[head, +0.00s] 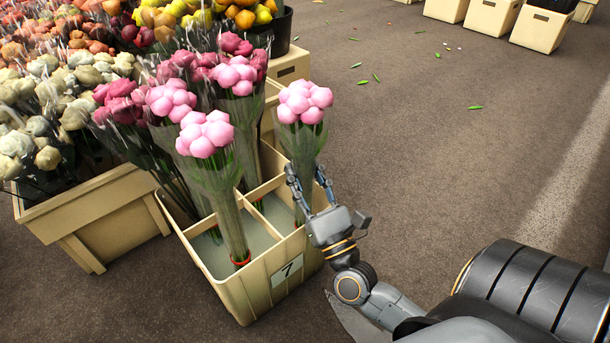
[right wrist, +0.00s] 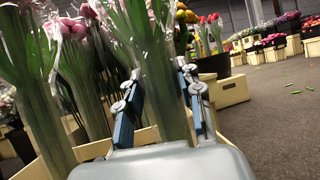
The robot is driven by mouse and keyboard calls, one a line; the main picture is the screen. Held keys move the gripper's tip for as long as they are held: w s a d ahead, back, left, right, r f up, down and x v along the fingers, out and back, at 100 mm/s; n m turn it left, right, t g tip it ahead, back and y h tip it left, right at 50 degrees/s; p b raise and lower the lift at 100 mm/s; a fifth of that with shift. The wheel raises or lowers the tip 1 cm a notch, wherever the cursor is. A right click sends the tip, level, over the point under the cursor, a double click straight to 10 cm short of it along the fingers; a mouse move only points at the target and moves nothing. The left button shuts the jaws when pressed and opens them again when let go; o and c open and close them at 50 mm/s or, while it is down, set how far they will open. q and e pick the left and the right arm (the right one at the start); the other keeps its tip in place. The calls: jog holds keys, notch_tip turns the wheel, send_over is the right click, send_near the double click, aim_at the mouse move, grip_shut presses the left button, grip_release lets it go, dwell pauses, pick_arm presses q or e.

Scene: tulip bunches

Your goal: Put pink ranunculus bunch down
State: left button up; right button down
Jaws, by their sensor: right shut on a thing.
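The pink ranunculus bunch (head: 303,105) stands upright in a clear sleeve at the right side of the crate marked 7 (head: 231,281). My right gripper (head: 308,170) is shut on its stems, which show between the fingers in the right wrist view (right wrist: 171,108). The bunch's lower end is inside the crate's right compartment, partly behind the gripper; whether it touches the crate's bottom I cannot tell. Another pink bunch (head: 206,137) stands in the front left compartment with a red band near its foot. My left gripper is in neither view.
More pink bunches (head: 170,100) fill the crate's back compartments. A crate of cream flowers (head: 105,215) stands to the left, with orange and yellow flowers behind. The floor to the right is clear except for scattered leaves.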

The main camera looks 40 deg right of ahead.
aim_at(309, 182)
jog(key=shift+f, duration=0.1)
jog(key=c, duration=1.3)
grip_release()
jog(key=shift+f, duration=0.1)
jog(key=o, duration=0.4)
jog(key=shift+o, duration=0.2)
jog(key=shift+r, duration=0.3)
jog(key=p+v, duration=0.2)
jog(key=v, duration=0.4)
jog(key=shift+s+f, duration=0.15)
jog(key=shift+s, duration=0.15)
jog(key=shift+s+a+f, duration=0.1)
jog(key=shift+s+f, duration=0.15)
jog(key=shift+s, duration=0.1)
